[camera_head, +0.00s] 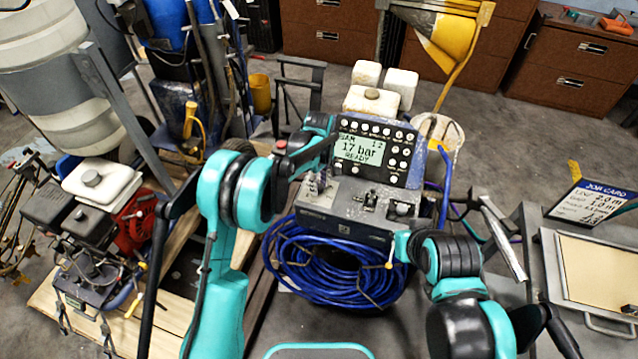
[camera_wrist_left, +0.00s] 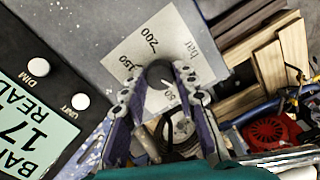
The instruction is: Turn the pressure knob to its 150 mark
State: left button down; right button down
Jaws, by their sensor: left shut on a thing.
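The pressure knob (camera_wrist_left: 160,73) is small, round and dark, on a pale scale plate (camera_wrist_left: 135,45) marked 200, 150, 50 and "bar" in the left wrist view. My left gripper (camera_wrist_left: 157,82) is shut on the knob, one finger on each side. The fingers cover part of the scale, and I cannot tell exactly where the pointer stands. In the head view the left gripper (camera_head: 317,184) is at the left side of the striper's control unit (camera_head: 372,150), and the knob is hidden there. The display (camera_head: 361,148) reads 17 bar, READY. My right arm is at the lower right; its gripper does not show.
A coiled blue hose (camera_head: 335,265) hangs below the control unit. An engine with a white tank (camera_head: 100,185) stands at the left. A job card (camera_head: 597,202) and a framed board (camera_head: 600,270) are at the right. Wooden planks (camera_wrist_left: 268,68) lie beyond the plate.

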pick_arm(q)
jog(key=m, duration=0.4)
jog(key=shift+m, duration=0.3)
jog(key=m, duration=0.3)
jog(key=shift+m, duration=0.4)
jog(key=m, duration=1.2)
jog(key=shift+m, duration=0.3)
jog(key=m, duration=0.3)
jog(key=shift+m, duration=0.3)
jog(key=m, duration=0.3)
jog(key=shift+m, duration=2.1)
